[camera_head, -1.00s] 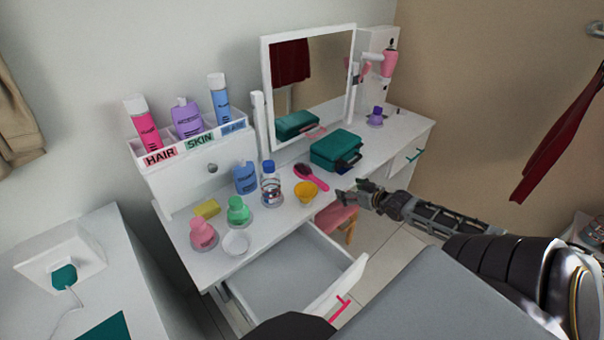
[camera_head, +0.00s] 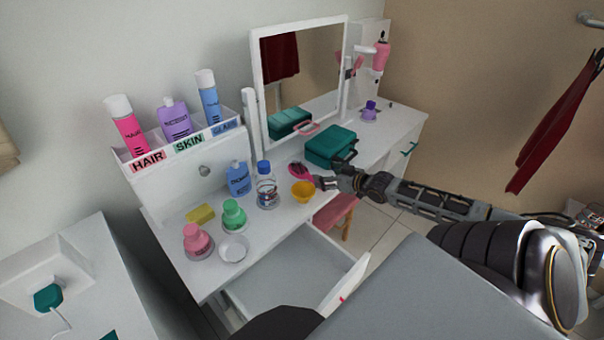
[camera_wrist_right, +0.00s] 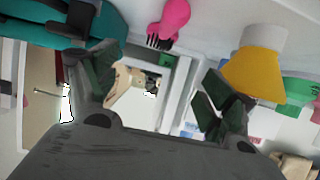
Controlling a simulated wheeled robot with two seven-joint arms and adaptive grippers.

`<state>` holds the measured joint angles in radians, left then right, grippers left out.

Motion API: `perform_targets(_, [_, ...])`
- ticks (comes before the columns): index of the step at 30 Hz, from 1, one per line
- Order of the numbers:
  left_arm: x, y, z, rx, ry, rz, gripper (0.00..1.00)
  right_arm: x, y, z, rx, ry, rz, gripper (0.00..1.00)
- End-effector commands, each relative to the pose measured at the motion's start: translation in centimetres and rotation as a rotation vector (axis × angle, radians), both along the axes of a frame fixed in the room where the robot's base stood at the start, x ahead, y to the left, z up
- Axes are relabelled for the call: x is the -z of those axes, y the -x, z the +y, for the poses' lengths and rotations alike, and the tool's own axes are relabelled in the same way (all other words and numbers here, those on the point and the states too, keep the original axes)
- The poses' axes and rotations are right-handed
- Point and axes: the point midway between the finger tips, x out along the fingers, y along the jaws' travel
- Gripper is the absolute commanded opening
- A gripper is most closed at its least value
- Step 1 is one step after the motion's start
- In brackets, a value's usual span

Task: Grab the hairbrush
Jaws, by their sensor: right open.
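The pink hairbrush (camera_head: 299,171) lies on the white vanity table between the yellow cup and the teal case. Its near part is hidden by my right gripper (camera_head: 325,183) in the head view. In the right wrist view the hairbrush (camera_wrist_right: 172,20) shows at the top, with dark bristles, beyond and between the fingers. My right gripper (camera_wrist_right: 155,85) is open there, with nothing between its fingers. My left gripper is not in view.
The yellow cup (camera_head: 303,191) stands close beside the gripper, and the teal case (camera_head: 330,146) lies just behind. A clear bottle (camera_head: 267,188) with a blue cap stands to the left. An open drawer (camera_head: 290,275) juts out below the table's front edge.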

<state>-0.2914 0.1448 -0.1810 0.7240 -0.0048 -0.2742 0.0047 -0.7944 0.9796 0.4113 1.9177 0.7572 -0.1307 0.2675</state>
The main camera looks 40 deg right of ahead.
Motion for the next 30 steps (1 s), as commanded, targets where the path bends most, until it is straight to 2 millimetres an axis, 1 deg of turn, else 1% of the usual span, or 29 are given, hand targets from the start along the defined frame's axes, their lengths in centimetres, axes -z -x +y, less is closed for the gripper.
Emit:
perform_targets(8, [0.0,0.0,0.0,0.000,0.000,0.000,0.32,0.0,-0.1,0.0,0.000,0.000,-0.001,0.83])
perform_targets(14, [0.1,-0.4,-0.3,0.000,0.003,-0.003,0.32,0.3,-0.7,0.0,0.000,0.000,-0.002,0.83])
perform_targets(30, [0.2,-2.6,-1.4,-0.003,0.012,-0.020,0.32,1.3,-3.2,0.1,0.001,0.000,-0.001,0.83])
